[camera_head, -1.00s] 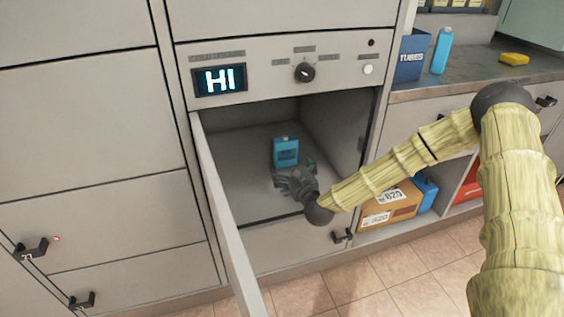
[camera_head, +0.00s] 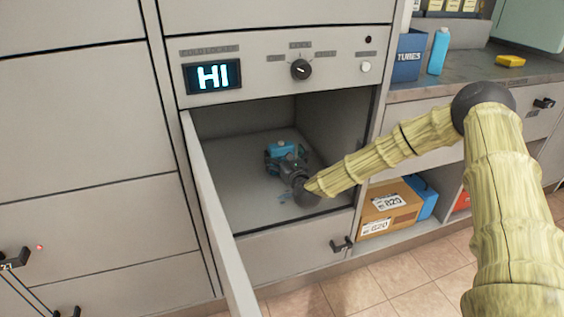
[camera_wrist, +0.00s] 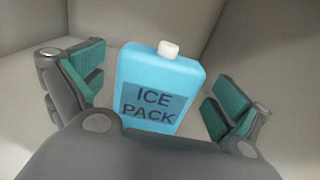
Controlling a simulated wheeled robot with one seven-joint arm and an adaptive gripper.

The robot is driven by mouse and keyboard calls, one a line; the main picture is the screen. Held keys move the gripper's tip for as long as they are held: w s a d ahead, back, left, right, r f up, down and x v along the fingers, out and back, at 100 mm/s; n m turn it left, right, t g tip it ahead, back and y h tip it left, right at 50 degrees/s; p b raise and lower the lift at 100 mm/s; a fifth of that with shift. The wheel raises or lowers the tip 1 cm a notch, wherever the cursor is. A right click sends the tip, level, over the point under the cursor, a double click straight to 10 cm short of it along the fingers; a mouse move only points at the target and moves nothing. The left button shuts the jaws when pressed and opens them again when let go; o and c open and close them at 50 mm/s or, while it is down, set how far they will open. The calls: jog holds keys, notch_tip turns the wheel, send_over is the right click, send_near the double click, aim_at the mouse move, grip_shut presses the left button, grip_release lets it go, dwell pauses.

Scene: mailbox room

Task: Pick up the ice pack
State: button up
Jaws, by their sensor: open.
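The ice pack (camera_wrist: 160,80) is a light blue flat bottle with a white cap and a dark "ICE PACK" label. It stands upright inside the open cold locker (camera_head: 232,205). In the head view only its blue top part (camera_head: 281,148) shows above my gripper (camera_head: 284,160). In the wrist view my gripper (camera_wrist: 155,95) is open, with one teal-padded finger on each side of the ice pack. Gaps show between both pads and the pack. The lower part of the pack is hidden behind the gripper's palm.
The locker's open door (camera_head: 215,215) stands at the left of the opening. A counter at right holds a "TUBES" box (camera_head: 409,56) and a blue bottle (camera_head: 438,51).

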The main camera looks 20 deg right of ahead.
aim_at(283, 153)
jog(key=shift+w+b, duration=0.45)
jog(key=shift+w, duration=1.1)
jog(key=c, duration=1.1)
